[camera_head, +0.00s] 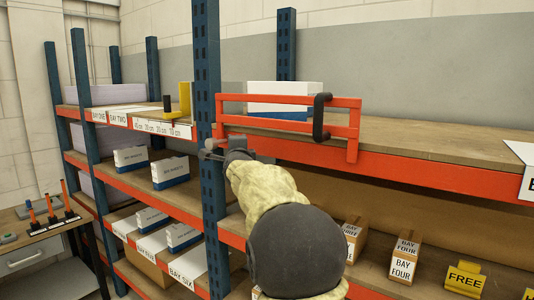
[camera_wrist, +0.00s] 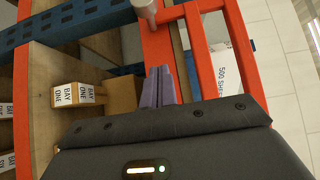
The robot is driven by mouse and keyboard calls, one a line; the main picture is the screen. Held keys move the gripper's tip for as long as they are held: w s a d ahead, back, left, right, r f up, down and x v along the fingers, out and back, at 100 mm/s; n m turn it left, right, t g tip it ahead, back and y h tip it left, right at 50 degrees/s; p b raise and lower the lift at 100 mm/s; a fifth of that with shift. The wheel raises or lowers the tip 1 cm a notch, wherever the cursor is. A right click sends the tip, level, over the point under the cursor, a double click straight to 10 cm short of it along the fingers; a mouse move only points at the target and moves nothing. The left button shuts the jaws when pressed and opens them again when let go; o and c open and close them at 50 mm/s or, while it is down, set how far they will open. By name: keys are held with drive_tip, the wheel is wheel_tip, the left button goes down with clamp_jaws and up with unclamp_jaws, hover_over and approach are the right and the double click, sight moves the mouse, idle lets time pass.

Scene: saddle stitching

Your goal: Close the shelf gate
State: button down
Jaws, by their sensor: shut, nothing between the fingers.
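The shelf gate (camera_head: 288,99) is an orange-red barred frame at the top shelf, right of the blue upright post (camera_head: 208,120). A dark handle (camera_head: 320,117) is on its right part. I cannot tell whether the gate is fully closed or latched. My gripper (camera_head: 212,149) is in front of the post, just below the gate's left end. In the wrist view, my gripper's two fingers (camera_wrist: 160,82) are together with nothing between them, over an orange beam. The gate's bars (camera_wrist: 210,45) show there to the right of the fingers. Contact with the gate cannot be made out.
A white box (camera_head: 284,92) stands behind the gate on the top shelf (camera_head: 440,138). A yellow bracket (camera_head: 184,101) is left of the post. Boxes marked BAY FOUR (camera_head: 405,258) and others fill lower shelves. A side table (camera_head: 30,234) with tools stands at left.

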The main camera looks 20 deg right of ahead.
drive_tip(key=s+a+f+n+g+y, duration=0.25)
drive_tip(key=s+f+n, duration=0.25)
drive_tip(key=f, duration=0.4)
drive_tip(key=s+a+f+n+g+y, duration=0.1)
drive_tip(key=s+a+f+n+g, duration=0.3)
drive_tip(key=f, duration=0.6)
drive_tip(key=s+a+f+n+g+y, duration=0.15)
drive_tip(key=s+f+n, duration=0.25)
drive_tip(key=s+f, duration=0.4)
drive_tip(key=s+a+f+n+g, duration=0.35)
drive_tip(key=s+f, duration=0.25)
drive_tip(key=s, duration=0.5)
drive_tip(key=w+d+r+m+t+h, duration=0.45)
drive_tip(key=d+r+m, duration=0.2)
drive_tip(key=r, duration=0.45)
drive_tip(key=w+d+r+m+t+h, duration=0.45)
drive_tip(key=d+r, duration=0.25)
drive_tip(key=r, duration=0.4)
drive_tip(key=s+d+r+m+g+h, duration=0.8)
drive_tip(key=s+d+r+m+g, duration=0.3)
drive_tip(key=m, duration=0.7)
drive_tip(key=shift+s+d+r+g+h, duration=0.15)
drive_tip(key=shift+s+g+h, duration=0.2)
drive_tip(key=shift+h, duration=0.05)
